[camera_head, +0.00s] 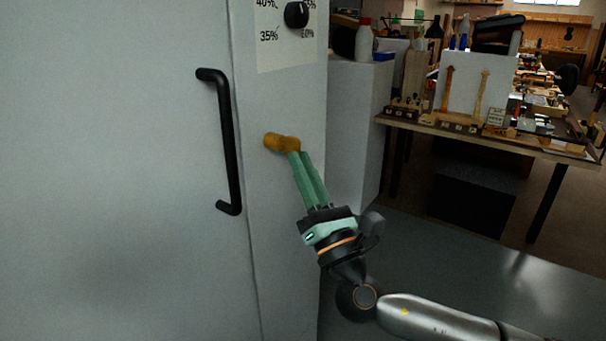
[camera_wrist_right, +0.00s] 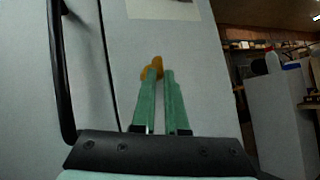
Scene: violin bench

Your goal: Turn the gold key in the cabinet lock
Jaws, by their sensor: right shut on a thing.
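The gold key (camera_head: 275,142) sits at the front of the light grey cabinet (camera_head: 120,170), right of the black door handle (camera_head: 228,140). Its rounded bow lies about level in the head view. My right gripper (camera_head: 295,153) is shut on the key, its green fingers reaching up from below right. In the wrist view the key (camera_wrist_right: 157,64) shows at and beyond the tips of the right gripper (camera_wrist_right: 160,72). The lock behind the key is hidden. My left gripper is not in view.
A dial (camera_head: 296,14) on a percent-marked panel is above the key. A pale cabinet (camera_head: 355,125) with bottles on top stands to the right. Farther right is a workbench (camera_head: 470,130) with violin parts.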

